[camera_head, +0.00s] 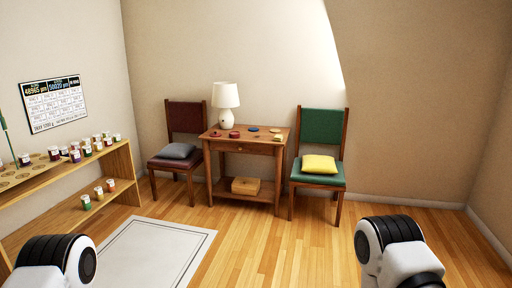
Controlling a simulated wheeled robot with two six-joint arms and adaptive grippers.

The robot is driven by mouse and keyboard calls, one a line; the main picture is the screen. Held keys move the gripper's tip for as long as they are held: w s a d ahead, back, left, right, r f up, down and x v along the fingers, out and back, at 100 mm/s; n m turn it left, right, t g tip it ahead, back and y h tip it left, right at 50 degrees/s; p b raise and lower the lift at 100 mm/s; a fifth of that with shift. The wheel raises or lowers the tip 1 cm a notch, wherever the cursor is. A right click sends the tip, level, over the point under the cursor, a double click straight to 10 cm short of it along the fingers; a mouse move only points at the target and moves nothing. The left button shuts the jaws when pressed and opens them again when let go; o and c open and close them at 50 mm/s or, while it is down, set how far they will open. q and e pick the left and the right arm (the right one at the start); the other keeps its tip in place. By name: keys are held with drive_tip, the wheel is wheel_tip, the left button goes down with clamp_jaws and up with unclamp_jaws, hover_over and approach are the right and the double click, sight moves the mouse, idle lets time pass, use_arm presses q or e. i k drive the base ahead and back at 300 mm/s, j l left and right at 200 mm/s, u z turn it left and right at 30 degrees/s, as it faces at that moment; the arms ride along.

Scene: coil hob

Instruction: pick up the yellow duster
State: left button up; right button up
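I see no yellow duster that I can make out. A yellow cushion-like thing (319,164) lies on the seat of the green chair (322,127) at the right. Small flat round things in red and blue lie on the wooden side table (246,147); a small greenish-yellow one (277,137) is near its right edge, too small to identify. Only parts of my own arms show at the bottom left and bottom right. Neither gripper is in view.
A dark red chair (186,117) with a grey cushion (176,151) stands left of the table, which bears a white lamp (226,101). A wooden shelf (75,173) with several small jars is at the left. A pale rug (150,250) lies on open wooden floor.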

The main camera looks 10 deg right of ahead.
sight(278, 138)
drive_tip(key=i, duration=2.85)
